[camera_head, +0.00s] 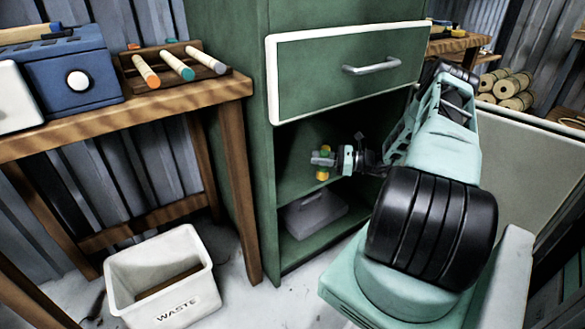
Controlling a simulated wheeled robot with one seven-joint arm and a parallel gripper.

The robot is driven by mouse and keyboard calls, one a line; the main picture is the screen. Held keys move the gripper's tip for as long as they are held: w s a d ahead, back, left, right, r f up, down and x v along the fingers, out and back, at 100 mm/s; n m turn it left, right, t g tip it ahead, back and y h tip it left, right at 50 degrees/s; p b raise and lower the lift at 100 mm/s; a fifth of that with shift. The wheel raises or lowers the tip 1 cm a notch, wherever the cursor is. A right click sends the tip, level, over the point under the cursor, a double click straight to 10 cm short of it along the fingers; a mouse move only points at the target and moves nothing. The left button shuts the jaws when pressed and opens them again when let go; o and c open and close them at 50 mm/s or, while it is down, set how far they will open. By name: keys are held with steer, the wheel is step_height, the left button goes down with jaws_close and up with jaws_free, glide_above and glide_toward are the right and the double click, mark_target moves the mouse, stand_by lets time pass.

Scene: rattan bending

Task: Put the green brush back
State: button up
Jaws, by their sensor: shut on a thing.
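My gripper (322,158) reaches left in front of the open shelf space of the green cabinet. A wooden rack (208,66) on the workbench at the left holds several round rods with orange, teal and greyish ends. Whether the rack has an empty place cannot be told.
The green cabinet (340,30) has a shut drawer (340,75) above the open shelves. A grey box (315,212) sits on the lower shelf. A white waste bin (160,280) stands below the workbench (180,98). A blue case (65,72) stands left of the rack.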

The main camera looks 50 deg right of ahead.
steer(key=w+a+f, duration=0.1)
steer(key=w, duration=0.1)
steer(key=w+a+f+b, duration=0.1)
steer(key=w+a, duration=0.1)
steer(key=w, duration=0.1)
steer(key=w+a+f+b, duration=0.1)
steer(key=w, duration=0.1)
steer(key=shift+w+a, duration=0.4)
steer(key=shift+f, duration=0.2)
steer(key=shift+f+b, duration=0.15)
steer(key=shift+b, duration=0.15)
steer(key=o, duration=1)
steer(key=shift+s+d, duration=0.15)
steer(key=p+v, duration=0.2)
steer(key=v, duration=0.9)
steer(key=shift+s, duration=0.35)
